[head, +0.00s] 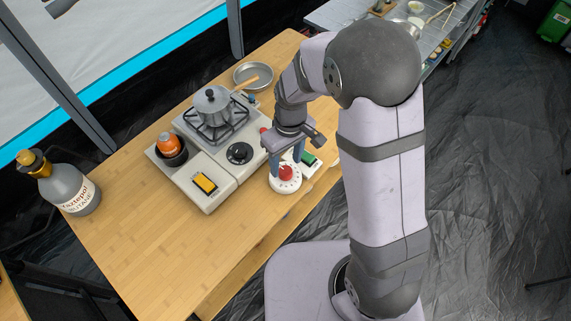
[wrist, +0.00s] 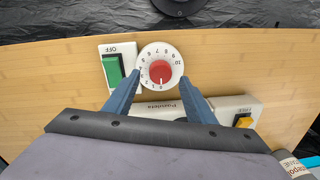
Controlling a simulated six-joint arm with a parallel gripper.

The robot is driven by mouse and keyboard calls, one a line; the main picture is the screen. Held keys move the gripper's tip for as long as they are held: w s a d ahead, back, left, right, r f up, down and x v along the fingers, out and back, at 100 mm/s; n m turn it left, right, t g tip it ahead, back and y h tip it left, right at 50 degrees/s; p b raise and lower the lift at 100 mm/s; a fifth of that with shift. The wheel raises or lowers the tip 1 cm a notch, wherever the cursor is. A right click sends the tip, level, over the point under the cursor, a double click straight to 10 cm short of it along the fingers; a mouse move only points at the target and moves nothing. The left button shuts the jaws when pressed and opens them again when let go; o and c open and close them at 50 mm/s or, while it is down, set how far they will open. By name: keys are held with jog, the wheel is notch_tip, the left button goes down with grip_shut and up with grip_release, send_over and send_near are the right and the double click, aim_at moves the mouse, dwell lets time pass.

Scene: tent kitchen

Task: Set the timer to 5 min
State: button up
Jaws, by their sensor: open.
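The timer (head: 286,181) is a round white dial with a red knob, on the table beside the stove's right edge. In the wrist view the timer's dial (wrist: 148,52) carries numbers up to 10, and its red knob (wrist: 161,70) has a white pointer mark toward the bottom, near 0. My gripper (head: 286,163) is over the timer, fingers pointing down. In the wrist view my gripper (wrist: 160,76) is open, one blue fingertip on each side of the red knob. I cannot tell whether they touch it.
A green switch box (wrist: 114,68) marked OFF stands close beside the timer. The stove (head: 210,185) bears a pot (head: 212,106), a black knob (head: 239,153) and a yellow switch (head: 205,183). A gas bottle (head: 72,190) stands at the left. The wooden table's front (head: 165,250) is clear.

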aim_at(285, 172)
jog(key=shift+s+f, duration=0.1)
jog(key=shift+f, duration=1.3)
jog(key=shift+c, duration=0.5)
jog(key=c, duration=0.9)
jog(key=shift+c, duration=0.2)
